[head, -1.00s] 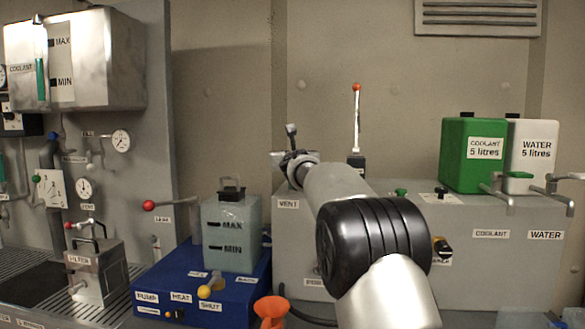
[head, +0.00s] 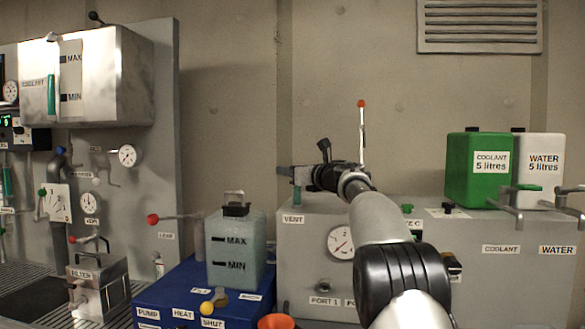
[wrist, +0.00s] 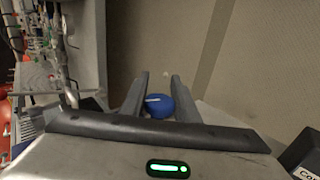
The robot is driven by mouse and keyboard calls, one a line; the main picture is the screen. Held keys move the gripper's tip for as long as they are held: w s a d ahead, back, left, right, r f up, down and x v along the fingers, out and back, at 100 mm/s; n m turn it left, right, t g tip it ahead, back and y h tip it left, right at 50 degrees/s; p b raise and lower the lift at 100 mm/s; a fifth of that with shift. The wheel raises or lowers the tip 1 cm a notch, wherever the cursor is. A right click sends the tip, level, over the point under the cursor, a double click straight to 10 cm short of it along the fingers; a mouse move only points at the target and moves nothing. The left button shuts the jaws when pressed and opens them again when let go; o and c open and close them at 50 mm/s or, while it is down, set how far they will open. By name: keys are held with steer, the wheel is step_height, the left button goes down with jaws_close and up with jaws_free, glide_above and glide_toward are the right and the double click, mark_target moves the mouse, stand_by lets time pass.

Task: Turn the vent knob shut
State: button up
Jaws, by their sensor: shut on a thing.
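The vent knob is blue with a white mark (wrist: 158,106) and sits between the two fingers of my gripper (wrist: 160,80) in the wrist view. My gripper is shut on it. In the head view my gripper (head: 284,171) reaches left above the VENT label (head: 293,219), over the left end of the grey box (head: 310,268). A short greenish stem (head: 297,195) shows just under the fingers. The knob's top is mostly hidden by the fingers in the head view.
A round gauge (head: 340,243) is on the box front. A red-tipped rod (head: 361,130) stands behind my arm. The green coolant can (head: 477,168) and white water can (head: 540,172) stand right. A translucent tank (head: 235,250) on a blue unit (head: 185,290) stands left.

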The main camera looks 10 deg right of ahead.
steer(key=n+g+y+p, duration=0.1)
steer(key=y+p, duration=0.1)
steer(key=p, duration=0.2)
steer(key=n+g+y+p, duration=0.2)
steer(key=p, duration=0.2)
steer(key=s+a+n+g+y+p, duration=0.1)
steer(key=p, duration=0.2)
steer(key=shift+a+r+n+y+p, duration=0.1)
steer(key=shift+r+n+y+p, duration=0.1)
steer(key=shift+n+y+p, duration=0.15)
steer(key=shift+a+f+g, duration=0.1)
steer(key=shift+f+g, duration=0.1)
steer(key=shift+g, duration=0.1)
steer(key=o, duration=1)
